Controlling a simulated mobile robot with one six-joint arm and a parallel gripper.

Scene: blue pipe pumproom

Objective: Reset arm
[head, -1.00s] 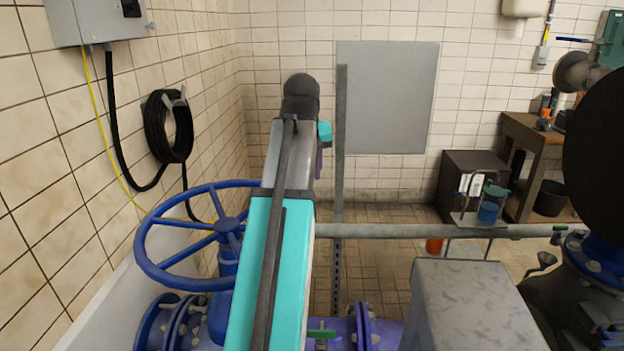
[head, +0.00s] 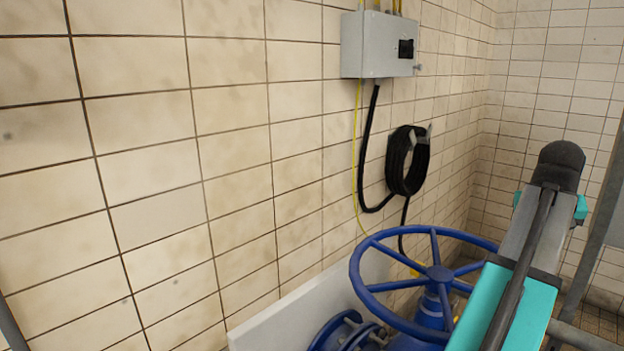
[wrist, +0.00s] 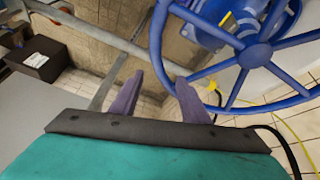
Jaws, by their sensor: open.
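My gripper (wrist: 158,95) is in the wrist view, its two purple fingers apart with nothing between them. The fingers are beside the blue handwheel (wrist: 257,55), which fills the upper right of that view; I cannot tell whether the right finger touches its rim. In the head view my teal and grey arm reaches up at the lower right, in front of the right side of the blue handwheel (head: 437,272). The gripper fingers are hidden in the head view.
A tiled wall (head: 150,150) fills the left, with a grey electrical box (head: 375,45) and a coiled black hose (head: 408,160). Grey railing (head: 590,200) stands at the right.

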